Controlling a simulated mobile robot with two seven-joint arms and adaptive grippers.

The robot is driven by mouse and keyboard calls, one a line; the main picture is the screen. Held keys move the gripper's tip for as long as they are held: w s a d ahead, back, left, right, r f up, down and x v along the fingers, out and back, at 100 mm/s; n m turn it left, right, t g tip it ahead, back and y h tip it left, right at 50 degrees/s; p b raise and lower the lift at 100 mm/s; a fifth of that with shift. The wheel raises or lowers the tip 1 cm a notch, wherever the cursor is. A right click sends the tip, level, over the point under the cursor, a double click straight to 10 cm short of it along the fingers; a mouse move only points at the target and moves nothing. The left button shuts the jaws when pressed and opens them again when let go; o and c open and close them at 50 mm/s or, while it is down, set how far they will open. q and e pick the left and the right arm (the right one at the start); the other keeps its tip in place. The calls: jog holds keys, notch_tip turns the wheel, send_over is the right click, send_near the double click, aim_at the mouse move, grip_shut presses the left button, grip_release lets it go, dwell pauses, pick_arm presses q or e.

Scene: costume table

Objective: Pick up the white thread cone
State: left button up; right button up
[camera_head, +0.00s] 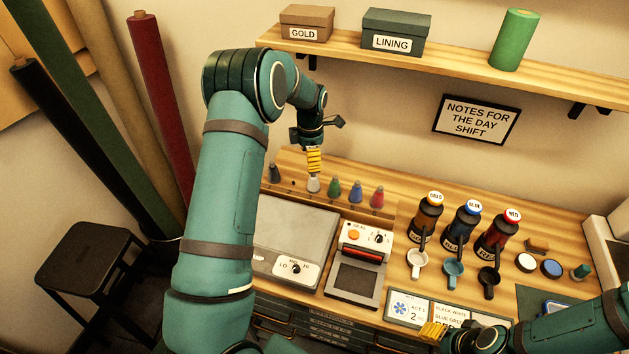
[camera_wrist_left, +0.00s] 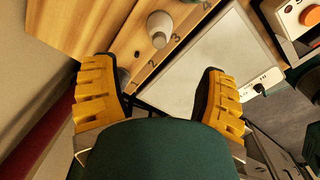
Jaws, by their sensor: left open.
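The white thread cone (camera_head: 313,185) stands upright in a row of cones on the wooden bench. In the left wrist view the white cone (camera_wrist_left: 159,28) lies ahead of the fingers, near the top edge, not between them. My left gripper (camera_head: 314,160) is just above the cone in the head view, fingers pointing down. In the wrist view my left gripper (camera_wrist_left: 158,78) is open, with nothing between its yellow fingers. My right gripper (camera_head: 433,330) is low at the front edge, far from the cone; its finger gap is not clear.
A flat grey hot plate (camera_head: 295,235) and a sealer (camera_head: 360,260) are in front. A shelf (camera_head: 440,63) hangs above.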

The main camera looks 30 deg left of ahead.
aim_at(314, 176)
pick_arm(q)
notch_tip(314, 176, down, 3)
jog(key=shift+w+f, duration=0.15)
jog(key=shift+f, duration=0.05)
jog(key=shift+w+d+f, duration=0.1)
jog(key=shift+f, duration=1.5)
jog(key=shift+w+d+f, duration=0.1)
jog(key=shift+f, duration=1.45)
grip_shut()
